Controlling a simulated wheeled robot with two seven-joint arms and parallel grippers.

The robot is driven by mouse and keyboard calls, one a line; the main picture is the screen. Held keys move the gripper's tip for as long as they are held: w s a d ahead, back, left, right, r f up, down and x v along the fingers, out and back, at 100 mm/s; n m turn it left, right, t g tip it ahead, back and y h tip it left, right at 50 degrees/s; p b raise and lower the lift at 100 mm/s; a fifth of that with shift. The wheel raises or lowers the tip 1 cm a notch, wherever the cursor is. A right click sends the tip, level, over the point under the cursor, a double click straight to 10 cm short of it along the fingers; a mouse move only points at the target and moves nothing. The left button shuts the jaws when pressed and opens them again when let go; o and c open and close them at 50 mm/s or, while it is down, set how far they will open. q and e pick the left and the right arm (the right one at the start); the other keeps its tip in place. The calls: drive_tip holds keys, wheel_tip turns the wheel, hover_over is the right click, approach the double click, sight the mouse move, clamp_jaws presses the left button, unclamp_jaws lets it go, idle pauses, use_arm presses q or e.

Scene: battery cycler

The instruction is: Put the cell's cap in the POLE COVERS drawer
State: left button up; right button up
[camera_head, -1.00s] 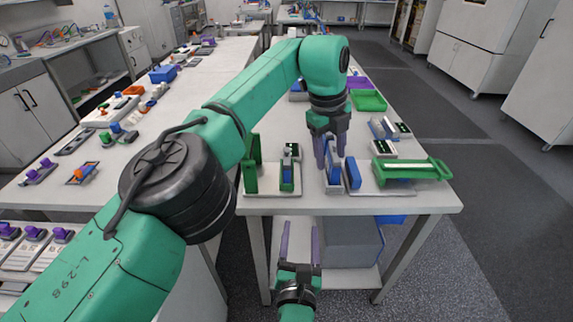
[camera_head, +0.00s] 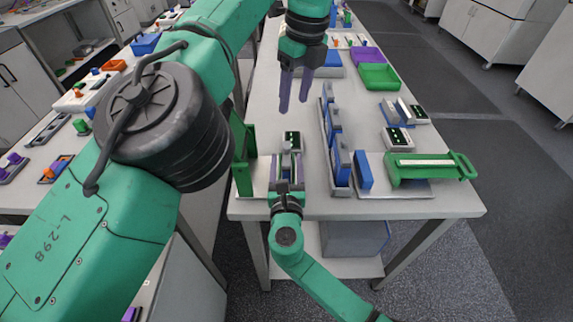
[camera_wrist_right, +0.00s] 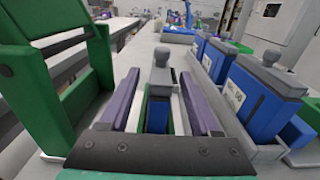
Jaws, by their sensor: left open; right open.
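The cell is a blue block (camera_wrist_right: 158,115) standing upright in a green holder at the table's front left. Its dark grey cap (camera_wrist_right: 161,75), with a round knob, sits on top. My right gripper (camera_head: 286,164) is open, and its purple fingers stand on either side of the cell with gaps visible in the right wrist view. The gripper hides much of the cell in the head view. My left gripper (camera_head: 293,103) is open and empty, hanging over the table farther back. No POLE COVERS label is legible; a green handled tray-like unit (camera_head: 425,178) lies at the front right.
A row of blue cells with grey caps (camera_wrist_right: 262,90) stands in a rack right of the holder. A green upright frame (camera_head: 243,155) stands close on the left. Green (camera_head: 380,77) and purple (camera_head: 368,55) bins lie at the back right.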

drive_tip(key=shift+w, duration=1)
drive_tip(key=shift+w+r, duration=0.2)
drive_tip(key=shift+w, duration=0.05)
drive_tip(key=shift+w+f, duration=0.1)
drive_tip(key=shift+w, duration=0.05)
drive_tip(key=c, duration=0.7)
clamp_jaws()
